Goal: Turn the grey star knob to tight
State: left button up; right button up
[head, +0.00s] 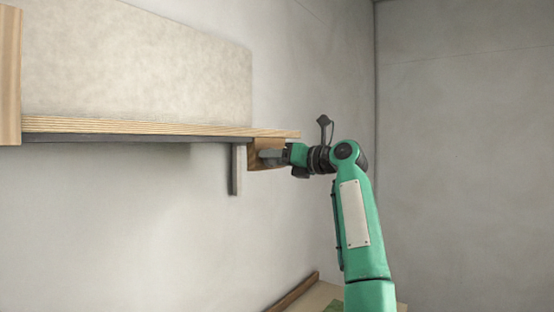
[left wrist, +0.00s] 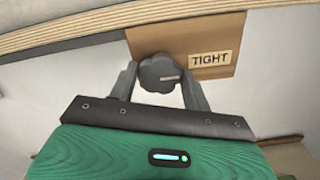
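The grey star knob (left wrist: 158,73) sits on a brown wooden block (left wrist: 190,45) in the left wrist view. A pale stripe on the knob points right, toward the "TIGHT" label (left wrist: 210,59). My left gripper (left wrist: 159,80) has one finger on each side of the knob, and both fingers appear to meet its edges. In the head view my left gripper (head: 272,154) reaches the wooden block (head: 255,163) under the shelf's right end; the knob cannot be made out there. My right gripper is in neither view.
A plywood-edged shelf (head: 150,127) runs just above the block, close over the gripper. A grey bracket (head: 236,170) hangs left of the block. A wooden rail (head: 297,290) lies low at the bottom. The space below the shelf is clear.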

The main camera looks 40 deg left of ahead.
pick_arm(q)
jog(key=shift+d, duration=0.1)
jog(key=w+d+b, duration=0.1)
jog(key=d+b, duration=0.3)
jog(key=d, duration=0.9)
jog(key=shift+w+d, duration=0.3)
